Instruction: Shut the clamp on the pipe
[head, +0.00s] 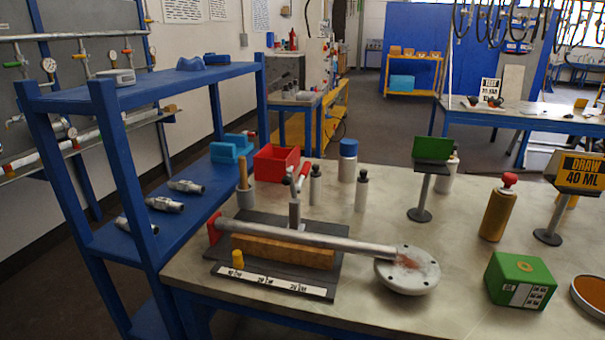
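The pipe (335,241) is a grey metal tube lying across a wooden block (270,250) on a dark base plate (225,269). Its left end is at a red stop (214,229). Its right end reaches a round grey flange (407,280) with a reddish-brown patch and several bolt holes. The clamp (295,207) stands behind the pipe near mid-length, a grey metal post with red-tipped arms. Its arms point up and slant above the pipe, and none is seen pressing down on it. The clamp's foot is hidden behind the pipe. Neither of my grippers is in view.
A red bin (276,163), a wooden-handled tool (244,187) and small bottles (362,190) stand behind the clamp. A green box (520,281), a brown bottle (498,207) and a green sign (432,149) are to the right. A blue shelf (115,150) borders the table's left.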

